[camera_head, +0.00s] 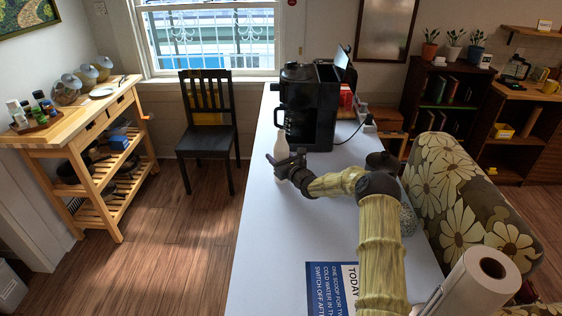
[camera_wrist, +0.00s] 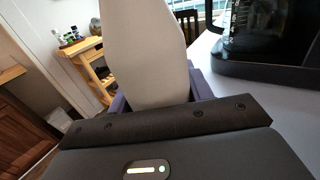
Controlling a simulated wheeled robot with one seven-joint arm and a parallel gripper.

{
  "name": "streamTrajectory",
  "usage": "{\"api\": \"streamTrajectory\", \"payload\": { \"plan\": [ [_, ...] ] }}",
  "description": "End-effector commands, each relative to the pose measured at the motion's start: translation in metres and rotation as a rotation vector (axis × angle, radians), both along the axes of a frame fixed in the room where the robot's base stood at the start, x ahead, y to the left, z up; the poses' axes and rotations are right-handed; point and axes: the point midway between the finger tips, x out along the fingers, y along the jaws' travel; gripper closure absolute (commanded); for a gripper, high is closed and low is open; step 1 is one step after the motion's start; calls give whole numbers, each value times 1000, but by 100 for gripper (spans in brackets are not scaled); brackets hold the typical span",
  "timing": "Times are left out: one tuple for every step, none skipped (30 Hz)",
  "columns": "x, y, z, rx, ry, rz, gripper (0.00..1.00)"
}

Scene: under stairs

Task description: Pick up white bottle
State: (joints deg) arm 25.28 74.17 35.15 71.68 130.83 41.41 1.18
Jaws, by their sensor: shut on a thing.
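The white bottle (camera_head: 281,143) stands on the white table (camera_head: 254,222), close to its left edge, in the head view.
A black coffee machine (camera_head: 308,105) stands right behind the bottle, close to my gripper. A blue sign (camera_head: 332,285) and a paper towel roll (camera_head: 478,283) are at the near end. A dark chair (camera_head: 206,125) and a wooden cart (camera_head: 85,135) stand left. The table's middle is fairly clear.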

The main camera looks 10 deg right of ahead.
Motion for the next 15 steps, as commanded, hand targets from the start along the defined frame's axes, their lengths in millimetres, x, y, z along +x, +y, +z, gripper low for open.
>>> {"api": "streamTrajectory", "payload": {
  "plan": [
    [0,0,1,1,-2,0,82],
    [0,0,1,1,-2,0,82],
    [0,0,1,0,-2,0,82],
    [0,0,2,0,-2,0,82],
    [0,0,3,0,-2,0,82],
    [0,0,6,0,-2,0,82],
    [0,0,9,0,-2,0,82],
    [0,0,12,0,-3,0,82],
    [0,0,18,0,-3,0,82],
    [0,0,22,0,-3,0,82],
    [0,0,28,0,-4,0,82],
    [0,0,36,0,-4,0,82],
    [0,0,42,0,-5,0,82],
    [0,0,48,0,-5,0,82],
    [0,0,56,0,-4,0,82]
  ]
}}
